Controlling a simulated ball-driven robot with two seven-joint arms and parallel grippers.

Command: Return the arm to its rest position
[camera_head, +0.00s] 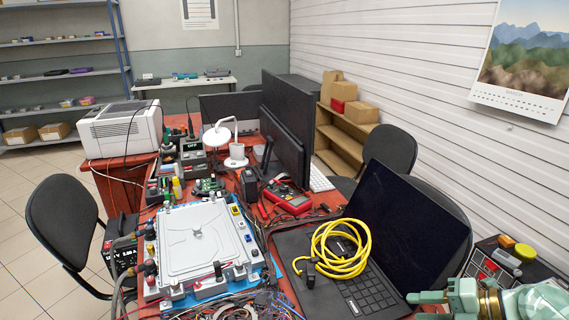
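My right gripper (426,307), pale green, comes in from the lower right corner, by the front right corner of the open laptop. Its two fingers point left with a gap between them, and I see nothing held in it. The lower finger is partly cut off by the bottom edge. My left gripper is not in view. A coiled yellow hose (325,262) with dark end fittings lies on the laptop's keyboard side, to the left of my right gripper and apart from it. A light grey cold plate (192,238) with hose fittings along its left and front edges lies on the table.
The laptop (411,222) stands open with its screen raised close to my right gripper. A tray of small items (500,262) lies right of it. Loose wires (235,303) crowd the front edge.

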